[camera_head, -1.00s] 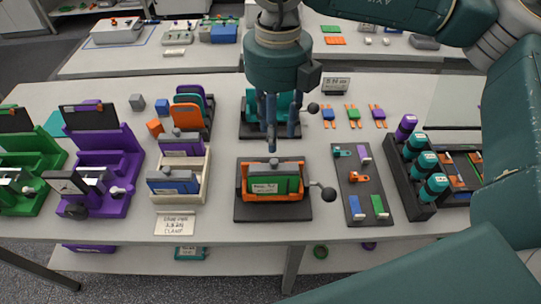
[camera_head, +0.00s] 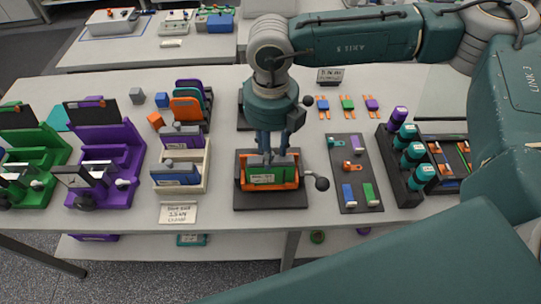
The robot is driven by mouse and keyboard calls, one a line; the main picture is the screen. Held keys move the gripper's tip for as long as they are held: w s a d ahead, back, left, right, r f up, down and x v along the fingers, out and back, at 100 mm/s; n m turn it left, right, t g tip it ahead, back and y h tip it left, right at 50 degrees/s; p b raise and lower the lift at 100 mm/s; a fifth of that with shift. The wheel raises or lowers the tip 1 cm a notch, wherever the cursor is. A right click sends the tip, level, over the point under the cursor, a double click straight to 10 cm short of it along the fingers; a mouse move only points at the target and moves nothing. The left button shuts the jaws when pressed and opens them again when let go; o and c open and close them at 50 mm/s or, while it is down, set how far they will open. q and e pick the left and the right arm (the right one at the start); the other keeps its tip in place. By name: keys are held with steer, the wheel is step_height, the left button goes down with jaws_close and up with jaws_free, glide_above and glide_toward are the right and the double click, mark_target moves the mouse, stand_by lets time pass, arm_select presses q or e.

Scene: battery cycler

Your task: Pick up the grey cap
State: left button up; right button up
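The grey cap (camera_head: 268,159) is a small light piece on top of the green block in the orange holder (camera_head: 243,180), on a dark base plate. My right gripper (camera_head: 276,158) points down from above, with its fingertips at the height of the block's top, close to the cap. Its two fingers look apart, with a narrow gap between them. The fingers partly hide the cap, and I cannot tell whether they touch it. Similar grey pieces sit on the purple block (camera_head: 180,141) and the blue block (camera_head: 177,177) on the left. My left gripper is not in view.
A lever with a dark ball knob (camera_head: 322,184) sticks out right of the holder. A dark tray (camera_head: 354,172) with small coloured parts and a rack of teal cylinders (camera_head: 413,155) stand further right. Purple (camera_head: 118,160) and green fixtures stand left. A label card (camera_head: 178,213) lies in front.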

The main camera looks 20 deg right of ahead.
jaws_close()
steer(key=shift+r, duration=0.15)
